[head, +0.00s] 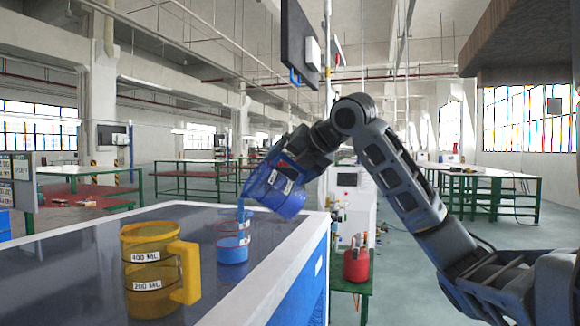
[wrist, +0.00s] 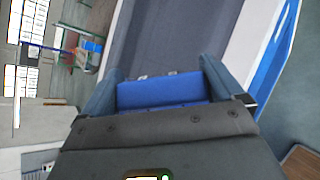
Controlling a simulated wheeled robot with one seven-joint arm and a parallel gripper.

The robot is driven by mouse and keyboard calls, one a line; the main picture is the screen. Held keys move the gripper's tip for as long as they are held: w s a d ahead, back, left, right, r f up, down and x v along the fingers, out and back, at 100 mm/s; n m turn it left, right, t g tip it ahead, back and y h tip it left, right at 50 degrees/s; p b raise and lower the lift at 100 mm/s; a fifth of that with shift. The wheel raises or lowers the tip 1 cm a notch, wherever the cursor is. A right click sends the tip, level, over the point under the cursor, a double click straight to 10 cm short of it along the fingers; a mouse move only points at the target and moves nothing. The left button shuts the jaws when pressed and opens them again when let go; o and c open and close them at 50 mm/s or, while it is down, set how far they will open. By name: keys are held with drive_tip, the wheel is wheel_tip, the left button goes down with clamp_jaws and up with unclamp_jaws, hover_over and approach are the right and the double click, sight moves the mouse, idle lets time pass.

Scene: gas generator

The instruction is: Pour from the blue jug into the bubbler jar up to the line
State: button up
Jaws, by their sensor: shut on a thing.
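My gripper (head: 293,160) is shut on the blue jug (head: 279,191) and holds it tilted, mouth down to the left, above the table's right edge. In the wrist view the jug's blue part (wrist: 165,92) sits between my two fingers. A blue stream (head: 241,207) falls from the jug's lip toward the bubbler jar (head: 232,228), a small clear vessel standing on the table below. Blue liquid (head: 233,251) fills its lower part. A thin reddish mark shows near the liquid's top; their exact relation is too small to tell.
A yellow jug (head: 152,272) with 400 ML and 200 ML labels stands at the front left of the dark tabletop (head: 85,245). The pale table edge (head: 285,258) runs along the right. A red canister (head: 356,262) stands beyond the table.

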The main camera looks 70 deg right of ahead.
drive_tip(key=shift+w+a+r+n+g+h+p, duration=0.25)
drive_tip(key=shift+w+r+n+g+p, duration=0.1)
drive_tip(key=shift+r+p, duration=0.25)
drive_tip(key=shift+w+a+r+n+g+h+p, duration=0.15)
drive_tip(key=shift+w+a+r+n+g+p, duration=0.1)
drive_tip(key=shift+r+g+p, duration=0.25)
idle(1.6)
